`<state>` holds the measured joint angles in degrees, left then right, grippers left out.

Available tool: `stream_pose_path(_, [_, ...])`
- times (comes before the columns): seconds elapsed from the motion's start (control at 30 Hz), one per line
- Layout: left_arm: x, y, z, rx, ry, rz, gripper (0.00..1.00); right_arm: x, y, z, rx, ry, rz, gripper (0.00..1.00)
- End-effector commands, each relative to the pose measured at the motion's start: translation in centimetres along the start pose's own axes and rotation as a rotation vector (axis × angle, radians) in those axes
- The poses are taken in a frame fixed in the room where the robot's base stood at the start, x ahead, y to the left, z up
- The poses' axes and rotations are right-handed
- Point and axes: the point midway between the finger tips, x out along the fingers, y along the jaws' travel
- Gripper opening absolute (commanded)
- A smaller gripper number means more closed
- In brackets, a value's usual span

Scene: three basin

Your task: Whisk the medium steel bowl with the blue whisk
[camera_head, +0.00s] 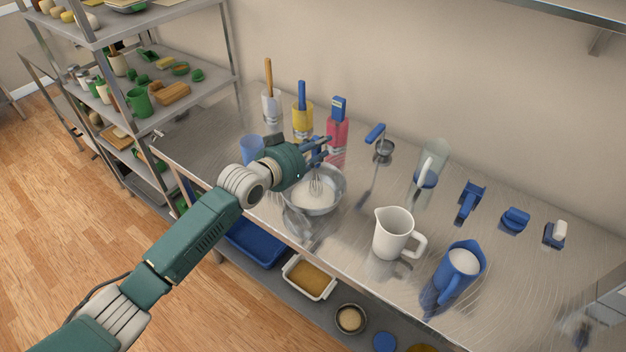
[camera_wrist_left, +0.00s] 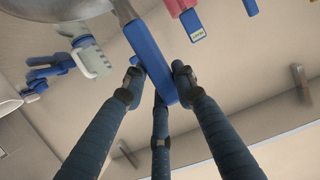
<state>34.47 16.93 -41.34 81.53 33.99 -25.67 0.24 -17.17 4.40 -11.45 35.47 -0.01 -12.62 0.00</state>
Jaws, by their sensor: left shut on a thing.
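The steel bowl (camera_head: 338,196) stands on the steel counter with white contents inside. My left gripper (camera_head: 318,147) is above the bowl's back-left side, shut on the blue whisk's handle. The whisk's wire loops (camera_head: 315,186) reach down into the bowl at its middle, and their tips are at the white contents. In the left wrist view my fingers (camera_wrist_left: 157,82) close around the blue handle (camera_wrist_left: 147,60), and the bowl's underside or rim (camera_wrist_left: 55,8) shows at the top left. My right gripper is in neither view.
A white pitcher (camera_head: 392,236) and a blue pitcher (camera_head: 452,276) stand right of the bowl. A blue cup (camera_head: 252,149) is at its left. Yellow (camera_head: 302,120) and red (camera_head: 337,133) containers stand behind.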

Motion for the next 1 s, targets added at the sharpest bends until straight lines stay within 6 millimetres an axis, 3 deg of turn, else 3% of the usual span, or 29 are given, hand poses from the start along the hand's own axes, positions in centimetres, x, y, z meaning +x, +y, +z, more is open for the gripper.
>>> stream_pose_path(0.3, [-1.6,0.1,0.0,0.000,0.002,0.000,0.00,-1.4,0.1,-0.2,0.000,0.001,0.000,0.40])
stream_pose_path(0.57, [-2.5,0.1,-3.1,0.001,0.003,0.000,0.00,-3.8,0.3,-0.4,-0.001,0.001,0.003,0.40])
stream_pose_path(1.0, [-3.9,0.1,-7.8,0.002,0.003,0.000,0.00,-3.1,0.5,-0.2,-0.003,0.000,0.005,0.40])
